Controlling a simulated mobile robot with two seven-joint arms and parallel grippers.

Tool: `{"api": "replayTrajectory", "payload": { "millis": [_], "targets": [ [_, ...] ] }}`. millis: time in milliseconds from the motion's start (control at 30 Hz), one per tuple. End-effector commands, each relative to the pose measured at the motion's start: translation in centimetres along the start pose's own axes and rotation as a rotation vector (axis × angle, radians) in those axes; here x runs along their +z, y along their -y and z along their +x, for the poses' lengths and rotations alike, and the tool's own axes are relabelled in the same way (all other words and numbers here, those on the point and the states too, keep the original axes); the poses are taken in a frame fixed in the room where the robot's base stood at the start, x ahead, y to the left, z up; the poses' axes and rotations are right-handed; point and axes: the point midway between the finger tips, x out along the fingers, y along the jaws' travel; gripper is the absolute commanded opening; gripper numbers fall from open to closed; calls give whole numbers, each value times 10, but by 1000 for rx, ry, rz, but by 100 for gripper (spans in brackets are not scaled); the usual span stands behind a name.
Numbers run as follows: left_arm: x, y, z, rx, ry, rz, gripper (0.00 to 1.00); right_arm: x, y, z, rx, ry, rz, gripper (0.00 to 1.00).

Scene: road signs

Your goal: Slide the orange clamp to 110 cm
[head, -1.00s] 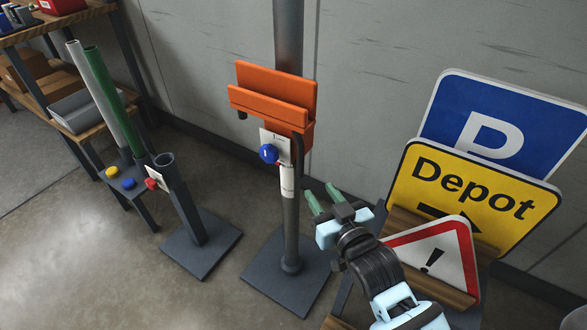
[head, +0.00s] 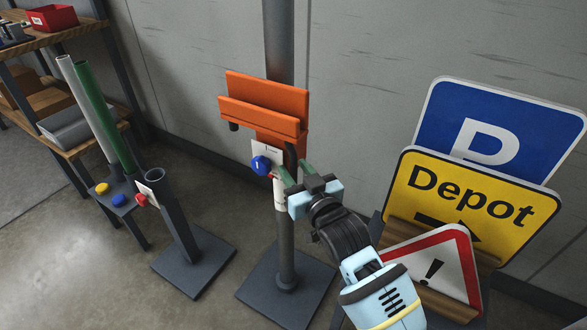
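The orange clamp (head: 266,103) sits on a grey upright post (head: 279,40), with a ledge facing front. A blue knob (head: 261,165) and a small white card (head: 271,152) are on its lower front. A white scale strip (head: 279,193) runs on the post just below. My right gripper (head: 293,172) has green fingertips spread apart, just below and right of the clamp, beside the blue knob. It looks empty; whether a fingertip touches the post or clamp I cannot tell. My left gripper is out of view.
A blue P sign (head: 487,115), a yellow Depot sign (head: 462,195) and a red-edged warning sign (head: 452,262) stand in a rack at right. A short stand (head: 178,225) and tubes (head: 100,110) are at left. A wooden shelf (head: 75,140) is at far left.

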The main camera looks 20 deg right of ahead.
Motion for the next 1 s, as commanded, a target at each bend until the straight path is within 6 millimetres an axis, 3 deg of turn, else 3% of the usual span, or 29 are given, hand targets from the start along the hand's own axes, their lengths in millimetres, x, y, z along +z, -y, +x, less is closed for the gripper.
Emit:
{"api": "replayTrajectory", "payload": {
  "millis": [133,467,733,1000],
  "targets": [
    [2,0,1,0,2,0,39,0,0,11,0,0,0,35],
    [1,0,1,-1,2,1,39,0,0,14,0,1,0,35],
    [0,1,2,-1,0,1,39,0,0,14,0,1,1,1],
    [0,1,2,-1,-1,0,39,0,0,14,0,1,0,0]
  ]
}}
